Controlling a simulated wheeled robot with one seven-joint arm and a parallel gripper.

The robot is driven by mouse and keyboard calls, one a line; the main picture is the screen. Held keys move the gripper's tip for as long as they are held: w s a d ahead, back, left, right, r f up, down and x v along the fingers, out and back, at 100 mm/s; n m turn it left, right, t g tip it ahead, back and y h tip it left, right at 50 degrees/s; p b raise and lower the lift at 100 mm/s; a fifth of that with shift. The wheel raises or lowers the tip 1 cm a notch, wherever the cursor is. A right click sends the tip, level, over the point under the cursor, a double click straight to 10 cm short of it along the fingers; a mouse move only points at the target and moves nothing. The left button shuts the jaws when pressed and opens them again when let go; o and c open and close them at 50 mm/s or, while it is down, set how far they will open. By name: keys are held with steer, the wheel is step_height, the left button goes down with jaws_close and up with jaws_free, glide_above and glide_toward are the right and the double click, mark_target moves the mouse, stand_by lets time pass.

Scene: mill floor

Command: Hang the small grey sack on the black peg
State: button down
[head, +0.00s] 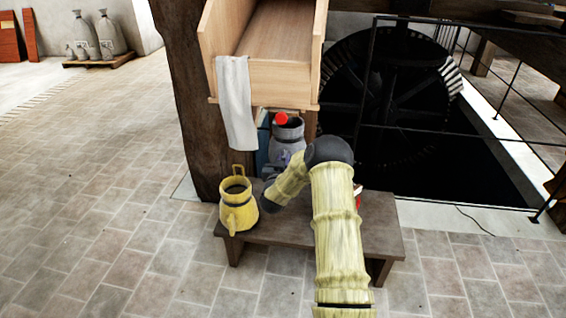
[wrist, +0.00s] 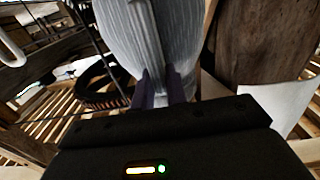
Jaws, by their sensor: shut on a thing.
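The small grey sack (head: 289,132) is in the head view under the wooden chute, upright, with a dark band near its top and its lower part behind my arm. In the wrist view its pale grey striped side (wrist: 125,35) fills the top middle, with a raised strip down it. My gripper (wrist: 163,88) is shut on that strip, with one purple finger on each side. I cannot make out the black peg in either view.
A red ball-shaped end (head: 281,118) shows at the sack's top, below the wooden chute (head: 265,82). A white cloth (head: 236,105) hangs from the chute. A thick post (head: 190,90) is at left, a dark wheel pit at right.

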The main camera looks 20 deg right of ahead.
steer(key=shift+f, duration=0.45)
stand_by(0.4)
steer(key=c, duration=1.3)
jaws_free()
steer(key=shift+c, duration=0.2)
steer(key=p+v, duration=0.4)
steer(key=v, duration=1.3)
steer(key=shift+a, duration=0.15)
